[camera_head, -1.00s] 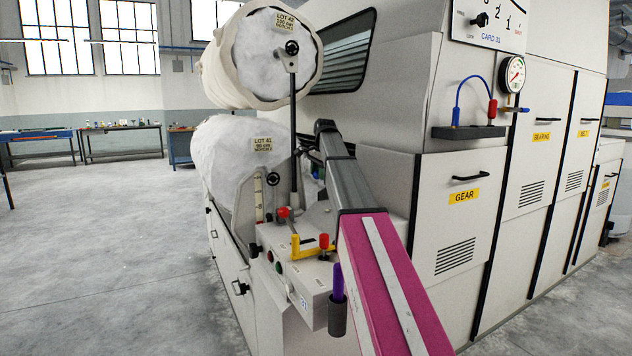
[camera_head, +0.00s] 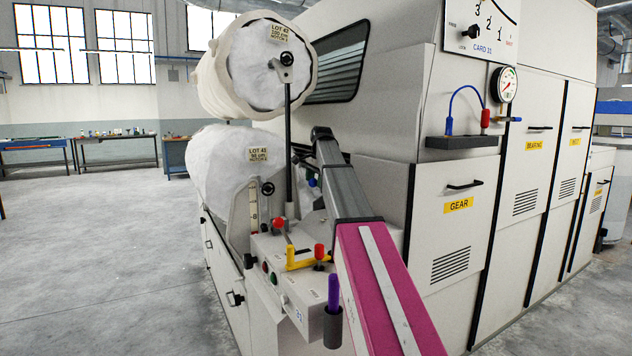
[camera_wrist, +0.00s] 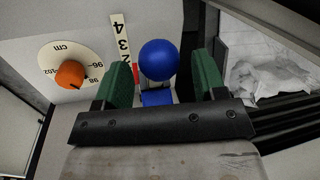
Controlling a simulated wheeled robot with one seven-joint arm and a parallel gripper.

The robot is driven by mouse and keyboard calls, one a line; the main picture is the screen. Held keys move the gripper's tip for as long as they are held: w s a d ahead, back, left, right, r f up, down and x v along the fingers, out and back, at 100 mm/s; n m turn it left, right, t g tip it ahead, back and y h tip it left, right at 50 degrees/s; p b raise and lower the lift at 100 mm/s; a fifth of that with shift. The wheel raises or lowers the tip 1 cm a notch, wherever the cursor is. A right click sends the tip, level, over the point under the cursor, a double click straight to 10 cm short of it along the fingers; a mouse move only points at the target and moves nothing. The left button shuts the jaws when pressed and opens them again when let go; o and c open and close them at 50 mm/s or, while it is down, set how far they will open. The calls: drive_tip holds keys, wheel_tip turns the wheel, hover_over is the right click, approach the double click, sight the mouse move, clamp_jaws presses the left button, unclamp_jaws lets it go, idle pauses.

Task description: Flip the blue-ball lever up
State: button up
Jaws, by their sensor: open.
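The blue ball (camera_wrist: 159,60) of the lever fills the middle of the wrist view, with a short blue piece (camera_wrist: 157,97) just below it. My gripper (camera_wrist: 162,66) is open, with one green finger on each side of the ball. Gaps show between the ball and both fingers, so it is not gripped. In the head view a small blue spot (camera_head: 313,183), seemingly the ball, shows beside my arm.
An orange knob (camera_wrist: 70,74) on a cm dial and a numbered scale strip (camera_wrist: 122,42) lie left of the ball.

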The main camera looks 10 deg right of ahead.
wheel_tip(320, 180, up, 10)
drive_tip(key=s+d, duration=0.1)
drive_tip(key=shift+s+r, duration=0.25)
drive_tip(key=shift+s, duration=0.1)
